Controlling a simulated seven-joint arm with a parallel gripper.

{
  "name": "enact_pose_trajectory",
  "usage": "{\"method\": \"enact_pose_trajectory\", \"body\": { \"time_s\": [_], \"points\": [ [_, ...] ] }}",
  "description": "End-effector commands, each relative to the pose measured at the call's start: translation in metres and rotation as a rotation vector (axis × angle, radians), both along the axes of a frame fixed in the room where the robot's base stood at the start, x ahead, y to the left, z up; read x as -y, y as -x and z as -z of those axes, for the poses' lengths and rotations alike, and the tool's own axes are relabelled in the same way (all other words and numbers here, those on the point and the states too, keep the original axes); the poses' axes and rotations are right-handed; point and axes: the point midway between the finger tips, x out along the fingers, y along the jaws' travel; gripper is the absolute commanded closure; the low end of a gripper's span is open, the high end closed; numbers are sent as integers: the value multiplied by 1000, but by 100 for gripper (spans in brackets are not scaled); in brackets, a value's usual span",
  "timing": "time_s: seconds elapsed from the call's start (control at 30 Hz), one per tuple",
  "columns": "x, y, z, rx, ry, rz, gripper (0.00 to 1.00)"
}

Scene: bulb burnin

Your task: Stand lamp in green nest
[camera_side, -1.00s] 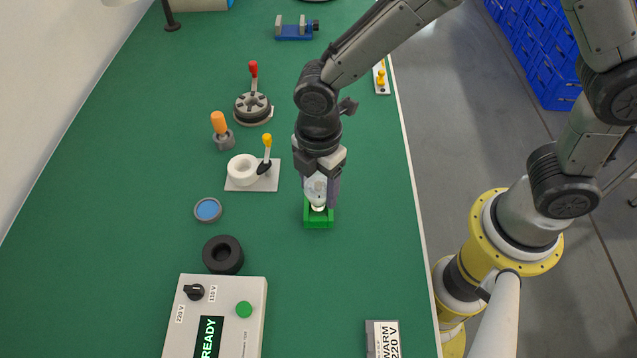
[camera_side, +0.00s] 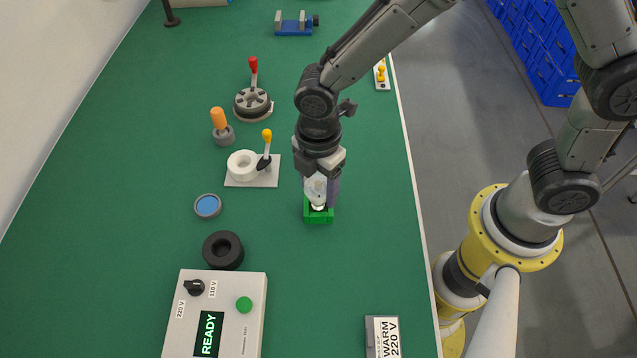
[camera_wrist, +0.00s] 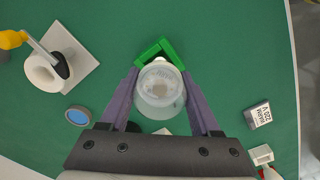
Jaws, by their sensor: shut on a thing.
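My gripper (camera_side: 319,190) points down at the right half of the bench, shut on a clear glass lamp (camera_side: 315,188) with a pale lower end. The lamp is upright, and its lower end is at the green nest (camera_side: 318,216), a small open block. In the wrist view, the lamp (camera_wrist: 160,92) sits between my two purple fingers, and the green nest (camera_wrist: 158,50) shows as a corner just beyond it. I cannot tell whether the lamp's base touches the nest's floor.
A white plate with a white ring socket and yellow lever (camera_side: 252,169) stands left of the nest. A blue-topped disc (camera_side: 208,206), black ring (camera_side: 223,250), READY box (camera_side: 216,312) and WARM 220 V block (camera_side: 383,338) lie nearer. Bench around the nest is clear.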

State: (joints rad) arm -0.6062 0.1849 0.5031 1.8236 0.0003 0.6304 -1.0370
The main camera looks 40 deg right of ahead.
Motion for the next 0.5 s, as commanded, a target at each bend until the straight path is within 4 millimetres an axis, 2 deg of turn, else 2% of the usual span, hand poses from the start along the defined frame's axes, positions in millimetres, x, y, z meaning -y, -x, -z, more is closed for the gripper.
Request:
{"method": "enact_pose_trajectory", "body": {
  "time_s": [0.5],
  "points": [
    [0, 0, 6, 0, 0, 0, 89]
  ]
}}
